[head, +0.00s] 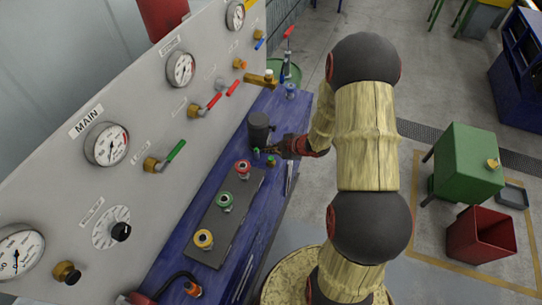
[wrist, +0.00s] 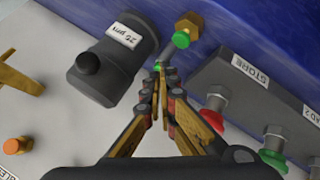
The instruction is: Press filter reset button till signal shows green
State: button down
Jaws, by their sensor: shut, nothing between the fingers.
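The filter (head: 260,130) is a dark grey cylinder on the blue table. In the wrist view the filter (wrist: 105,72) carries a "25 µm" label and a black round knob (wrist: 88,64). A small green piece (wrist: 157,67) shows just beyond my fingertips, beside the filter; whether it is the button or the signal I cannot tell. A green cap (wrist: 181,40) on a brass fitting stands a little farther off. My gripper (wrist: 157,84) is shut and empty, its tips at or very near the small green piece. Contact cannot be made out. My gripper (head: 270,152) reaches in from the right.
A dark panel (head: 216,237) with red, green and yellow knobs lies near my gripper. The grey gauge board (head: 62,165), with a "MAIN" label, gauges and valve levers, rises at left. A green box (head: 468,160) and red bin (head: 480,235) stand on the floor at right.

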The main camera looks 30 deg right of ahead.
jog(key=shift+r+p, duration=0.95)
jog(key=shift+r, duration=0.35)
